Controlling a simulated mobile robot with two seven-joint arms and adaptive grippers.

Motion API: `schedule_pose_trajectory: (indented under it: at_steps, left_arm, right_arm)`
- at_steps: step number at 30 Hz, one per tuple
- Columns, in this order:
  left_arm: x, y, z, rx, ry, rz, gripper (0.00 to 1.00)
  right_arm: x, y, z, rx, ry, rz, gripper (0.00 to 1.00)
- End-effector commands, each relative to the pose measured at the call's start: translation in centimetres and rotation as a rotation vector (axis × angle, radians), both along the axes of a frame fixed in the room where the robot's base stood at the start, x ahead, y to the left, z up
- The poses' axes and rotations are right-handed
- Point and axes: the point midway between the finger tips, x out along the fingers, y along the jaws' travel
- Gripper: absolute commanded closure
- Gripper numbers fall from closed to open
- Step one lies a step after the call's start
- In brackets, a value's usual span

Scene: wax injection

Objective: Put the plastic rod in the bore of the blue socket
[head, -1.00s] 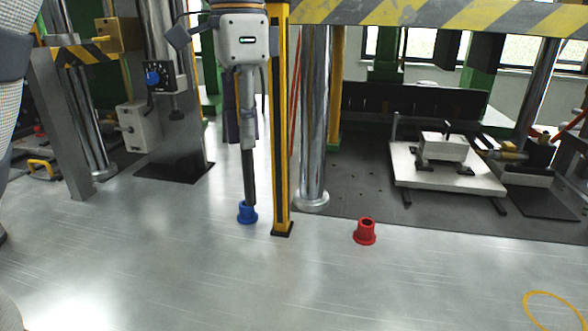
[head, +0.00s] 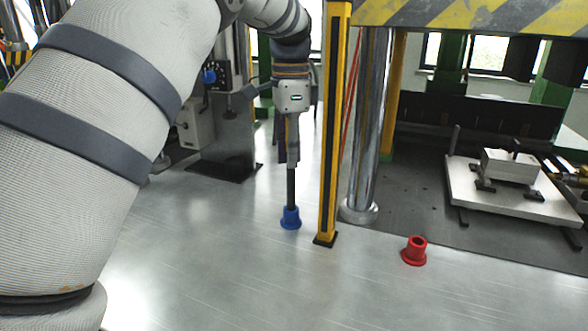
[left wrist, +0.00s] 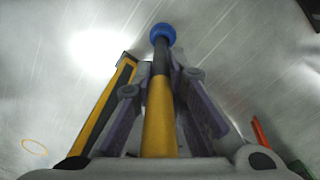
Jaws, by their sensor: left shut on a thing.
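The blue socket (head: 290,219) stands upright on the metal table, left of a yellow-and-black post. My left gripper (head: 292,160) is above it, pointing down and shut on the plastic rod (head: 291,188). The rod's dark lower end meets the top of the blue socket; I cannot tell how deep it sits in the bore. In the left wrist view the rod (left wrist: 158,112) is yellow near the gripper and dark toward its far end, which overlaps the blue socket (left wrist: 163,31). The gripper fingers (left wrist: 162,72) close around it. My right gripper is not in view.
The yellow-and-black post (head: 335,130) stands close right of my left gripper. A red socket (head: 414,251) stands farther right. A chrome column (head: 369,130) and a white plate with a block (head: 505,190) are behind. The table front is clear.

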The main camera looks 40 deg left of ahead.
Motion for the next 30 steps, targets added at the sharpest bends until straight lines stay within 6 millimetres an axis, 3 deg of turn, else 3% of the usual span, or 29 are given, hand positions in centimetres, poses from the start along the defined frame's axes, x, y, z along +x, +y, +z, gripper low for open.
schedule_pose_trajectory:
  at_steps: [1, 5, 16, 17, 19, 30]
  left_arm:
    - [0.3, 0.3, -1.4, -0.002, 0.01, 0.001, 1.0]
    - [0.1, 0.2, -3.1, -0.001, 0.002, 0.001, 1.0]
    - [0.2, 0.2, -3.7, -0.001, -0.001, 0.001, 1.0]
    - [0.2, 0.2, -3.7, -0.001, -0.001, 0.001, 0.83]
    - [0.2, 0.2, -3.7, -0.001, 0.001, 0.001, 0.67]
    - [0.2, 0.2, -3.3, -0.002, 0.001, 0.0, 0.67]
  right_arm:
    - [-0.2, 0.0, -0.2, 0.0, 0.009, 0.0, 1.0]
    - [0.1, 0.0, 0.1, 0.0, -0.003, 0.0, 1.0]
    - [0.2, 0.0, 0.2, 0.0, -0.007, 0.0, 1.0]
    - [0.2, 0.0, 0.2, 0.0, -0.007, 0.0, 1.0]
    - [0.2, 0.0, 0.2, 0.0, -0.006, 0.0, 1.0]
    - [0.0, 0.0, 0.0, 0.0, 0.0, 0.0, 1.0]
